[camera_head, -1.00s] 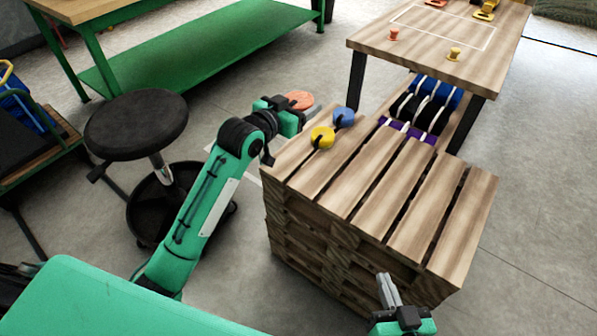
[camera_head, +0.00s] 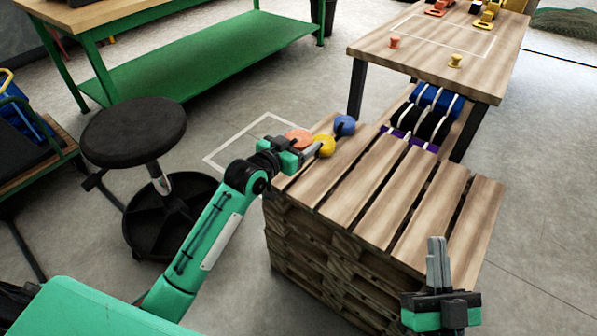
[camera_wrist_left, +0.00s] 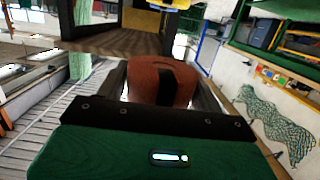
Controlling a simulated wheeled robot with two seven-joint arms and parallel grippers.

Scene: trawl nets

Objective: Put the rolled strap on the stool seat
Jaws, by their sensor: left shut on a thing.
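An orange rolled strap (camera_head: 298,136) is between the fingers of my left gripper (camera_head: 299,149), which is shut on it at the far left edge of the pallet stack. In the left wrist view the same strap (camera_wrist_left: 160,82) sits between the two fingers, with a dark band across it. The black round stool seat (camera_head: 134,130) is bare and stands to the left of the gripper, apart from it. My right gripper (camera_head: 437,245) is over the near right part of the pallets, empty, its fingers together.
A yellow roll (camera_head: 324,146) and a blue roll (camera_head: 345,125) lie on the wooden pallet stack (camera_head: 375,185), close to the held strap. A wooden table (camera_head: 430,60) stands behind. A green-shelved bench (camera_head: 190,60) is behind the stool. Floor lies between stool and pallets.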

